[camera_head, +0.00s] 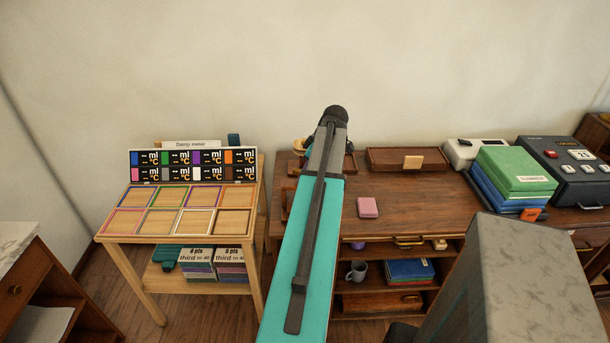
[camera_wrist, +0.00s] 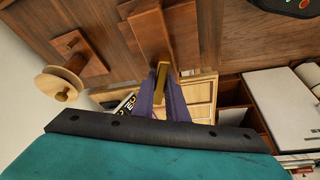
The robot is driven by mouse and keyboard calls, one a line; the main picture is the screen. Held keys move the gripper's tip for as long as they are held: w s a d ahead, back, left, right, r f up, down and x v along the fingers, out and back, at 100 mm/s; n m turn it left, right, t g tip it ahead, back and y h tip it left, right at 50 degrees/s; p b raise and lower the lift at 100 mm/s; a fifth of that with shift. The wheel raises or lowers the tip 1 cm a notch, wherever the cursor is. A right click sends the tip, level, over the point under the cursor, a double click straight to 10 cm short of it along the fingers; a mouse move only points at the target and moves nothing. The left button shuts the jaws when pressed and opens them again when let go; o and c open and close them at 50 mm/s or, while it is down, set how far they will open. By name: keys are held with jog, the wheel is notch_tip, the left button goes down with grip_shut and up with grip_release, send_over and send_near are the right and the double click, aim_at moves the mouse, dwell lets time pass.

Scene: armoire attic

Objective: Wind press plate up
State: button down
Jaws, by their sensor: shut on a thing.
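In the wrist view, the two purple fingers of my gripper (camera_wrist: 164,98) are shut on a brass-coloured bar (camera_wrist: 161,82). The bar sits against a wooden block (camera_wrist: 150,33), which is likely part of the press; I cannot tell which part is the plate. In the head view my arm covers the gripper and most of what it holds. A light round piece (camera_head: 299,146) shows just left of the arm, at the back of the brown desk (camera_head: 390,200).
On the desk are a pink block (camera_head: 368,207), a shallow wooden tray (camera_head: 380,158), green and blue boxes (camera_head: 515,170) and a dark machine (camera_head: 572,165). Left of it stands a light wooden table (camera_head: 145,234) with coloured frames. In the wrist view, a wooden disc (camera_wrist: 57,84) is at left.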

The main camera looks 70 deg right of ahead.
jog(key=n+y+b, duration=0.1)
jog(key=n, duration=0.3)
jog(key=shift+n+y, duration=0.4)
jog(key=c, duration=1.8)
grip_release()
jog(key=shift+o, duration=0.2)
jog(key=shift+s+r, duration=0.1)
jog(key=b+v, duration=0.2)
jog(key=v, duration=1.1)
jog(key=shift+r, duration=0.4)
jog(key=shift+d, duration=0.1)
